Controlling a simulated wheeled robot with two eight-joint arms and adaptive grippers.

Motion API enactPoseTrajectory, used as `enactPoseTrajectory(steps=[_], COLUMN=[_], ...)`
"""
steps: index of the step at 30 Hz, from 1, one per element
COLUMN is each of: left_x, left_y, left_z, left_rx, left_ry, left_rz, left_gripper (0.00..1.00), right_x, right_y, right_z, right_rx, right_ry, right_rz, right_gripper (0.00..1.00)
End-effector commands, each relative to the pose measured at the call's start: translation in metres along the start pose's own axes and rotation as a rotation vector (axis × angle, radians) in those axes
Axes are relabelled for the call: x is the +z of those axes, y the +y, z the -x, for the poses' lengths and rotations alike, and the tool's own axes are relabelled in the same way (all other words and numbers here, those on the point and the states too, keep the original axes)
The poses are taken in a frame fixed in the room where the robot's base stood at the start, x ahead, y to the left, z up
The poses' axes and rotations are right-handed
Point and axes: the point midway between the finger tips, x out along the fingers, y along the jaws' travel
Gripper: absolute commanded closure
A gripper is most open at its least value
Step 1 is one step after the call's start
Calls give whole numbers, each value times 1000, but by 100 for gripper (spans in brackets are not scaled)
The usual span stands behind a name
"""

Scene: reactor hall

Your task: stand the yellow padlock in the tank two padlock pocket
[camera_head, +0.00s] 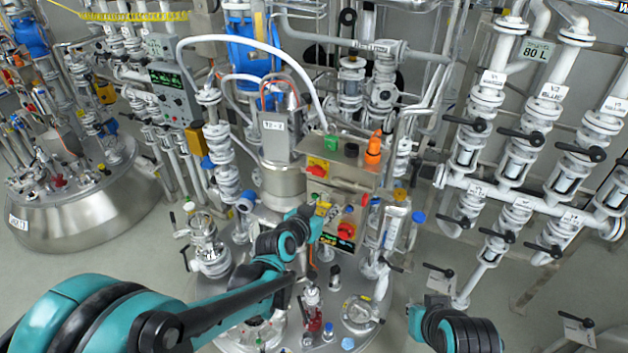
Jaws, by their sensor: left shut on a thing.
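My left arm reaches from the lower left to the tank two control box (340,180). My left gripper (321,216) is at the front of this box, small and partly hidden by its own wrist. It is shut on the yellow padlock (323,208), which shows only as a small yellow patch at the fingertips. I cannot tell the padlock's tilt or whether it touches the box. The padlock pocket cannot be told apart from the box's other parts. My right arm shows at the lower right, but its gripper is out of view.
The box carries a red knob (346,231), a red-and-yellow switch (317,167) and an orange fitting (373,152). The tank lid below holds several fittings and bottles. White pipes with black valve handles (480,125) stand at right. Another tank (85,215) stands at left.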

Motion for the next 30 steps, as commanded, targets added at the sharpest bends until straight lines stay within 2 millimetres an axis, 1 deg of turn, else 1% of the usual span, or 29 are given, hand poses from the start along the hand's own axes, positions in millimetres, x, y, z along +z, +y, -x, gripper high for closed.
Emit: enactPoseTrajectory(steps=[1,3,8,18,30], left_x=[7,10,10,6,-7], left_y=[5,8,9,9,9], left_z=[4,6,0,-35,-71], left_rx=[4,7,8,8,7], left_ry=[1,1,1,1,0], left_rz=[-2,-3,-5,-5,-5], left_gripper=[92,92,92,92,92], right_x=[2,2,3,6,11], right_y=[0,0,0,0,0], right_z=[-2,-3,-4,-9,-15], right_rx=[0,0,0,0,0], right_ry=[0,0,0,0,0], right_rz=[0,0,0,0,0], right_gripper=[100,100,100,100,100])
